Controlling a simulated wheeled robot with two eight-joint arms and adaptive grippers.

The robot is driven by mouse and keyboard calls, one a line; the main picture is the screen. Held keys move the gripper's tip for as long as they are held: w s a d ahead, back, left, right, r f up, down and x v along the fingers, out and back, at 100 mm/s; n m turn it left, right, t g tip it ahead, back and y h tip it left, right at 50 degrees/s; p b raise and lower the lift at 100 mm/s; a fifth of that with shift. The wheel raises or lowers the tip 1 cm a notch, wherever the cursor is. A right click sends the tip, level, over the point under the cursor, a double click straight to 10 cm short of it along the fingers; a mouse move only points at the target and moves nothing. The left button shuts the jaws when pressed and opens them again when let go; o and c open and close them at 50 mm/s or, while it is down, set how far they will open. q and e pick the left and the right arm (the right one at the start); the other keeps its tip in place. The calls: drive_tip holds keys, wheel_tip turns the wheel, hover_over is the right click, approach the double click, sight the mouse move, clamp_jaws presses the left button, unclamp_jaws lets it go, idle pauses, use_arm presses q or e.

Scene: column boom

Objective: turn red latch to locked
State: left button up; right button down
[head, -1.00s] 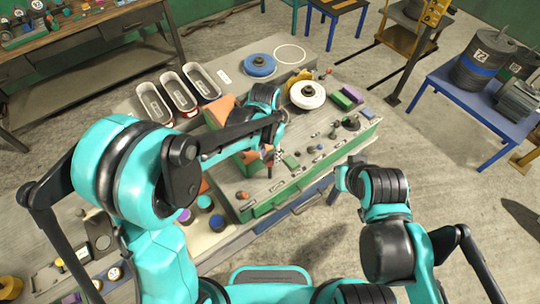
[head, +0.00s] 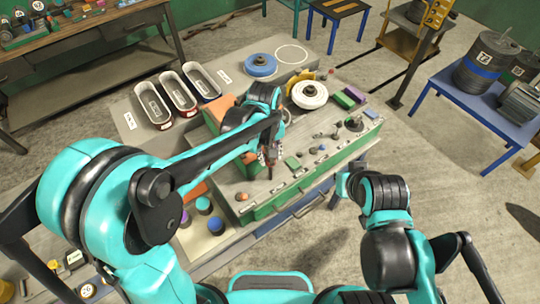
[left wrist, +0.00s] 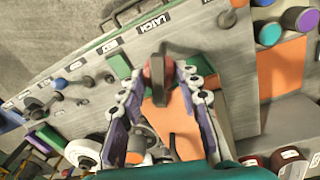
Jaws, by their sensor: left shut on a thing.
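The red latch (left wrist: 152,73) is a red round knob with a dark grey bar across it. In the left wrist view it sits on the grey panel below a label reading LATCH (left wrist: 153,23). My left gripper (left wrist: 163,84) has its two fingers on either side of the knob and is shut on it. In the head view my left gripper (head: 270,156) reaches down to the grey panel (head: 258,187) with the green side, and the latch is mostly hidden there. My right gripper (head: 343,182) hangs off the panel's right side; its fingers are not clear.
Small knobs and a green block (head: 292,162) stand on the panel right of my left gripper. A white disc (head: 309,94) and a blue disc (head: 260,65) lie behind. Grey trays (head: 153,104) are at the back left.

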use_arm(q)
drive_tip(key=n, duration=0.4)
drive_tip(key=shift+s+n+b, duration=0.1)
drive_tip(key=shift+n+b, duration=0.2)
drive_tip(key=shift+b, duration=0.05)
idle(0.4)
drive_tip(key=o, duration=1.2)
drive_tip(key=shift+c, duration=0.2)
drive_tip(key=shift+r, duration=0.1)
wheel_tip(320, 180, up, 12)
drive_tip(key=shift+s+a, duration=0.2)
drive_tip(key=shift+s, duration=0.1)
